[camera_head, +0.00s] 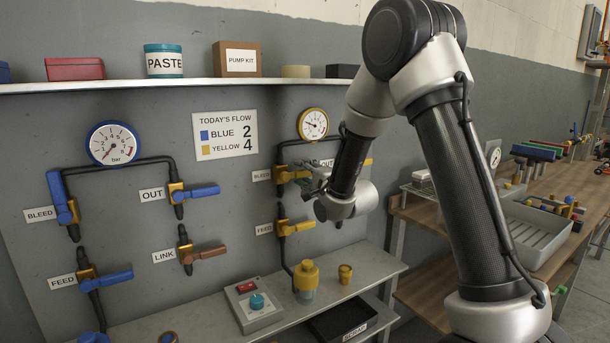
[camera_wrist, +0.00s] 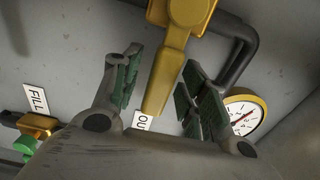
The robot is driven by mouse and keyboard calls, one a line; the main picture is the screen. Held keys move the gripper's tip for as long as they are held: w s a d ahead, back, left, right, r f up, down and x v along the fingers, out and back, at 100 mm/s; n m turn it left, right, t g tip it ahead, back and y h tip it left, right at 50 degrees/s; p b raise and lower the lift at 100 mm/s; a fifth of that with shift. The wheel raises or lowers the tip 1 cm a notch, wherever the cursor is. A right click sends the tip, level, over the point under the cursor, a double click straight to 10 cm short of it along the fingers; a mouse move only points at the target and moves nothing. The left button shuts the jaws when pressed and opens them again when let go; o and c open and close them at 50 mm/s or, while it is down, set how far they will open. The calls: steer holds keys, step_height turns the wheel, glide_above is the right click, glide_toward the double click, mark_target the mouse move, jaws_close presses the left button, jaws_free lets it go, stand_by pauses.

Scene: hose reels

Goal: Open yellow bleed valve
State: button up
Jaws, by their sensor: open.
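The yellow bleed valve (camera_head: 284,173) sits on the wall panel beside its BLEED label (camera_head: 261,175), below the yellow-rimmed gauge (camera_head: 313,124). Its yellow handle points right, across the pipe, and is partly hidden by my gripper (camera_head: 306,184). In the wrist view the handle (camera_wrist: 163,80) lies between the two open green-padded fingers of my gripper (camera_wrist: 160,78). Gaps show on both sides of it, so it does not look clamped. The OUT label (camera_wrist: 142,121) is partly hidden behind the handle and gripper.
The yellow feed valve (camera_head: 294,227) is just below my gripper. A FILL label (camera_wrist: 37,98) and a green-handled valve (camera_wrist: 25,144) show in the wrist view. A shelf (camera_head: 130,85) runs above. A bench (camera_head: 365,273) below holds a yellow-capped bottle (camera_head: 306,277) and a control box (camera_head: 255,306).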

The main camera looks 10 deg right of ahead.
jaws_close()
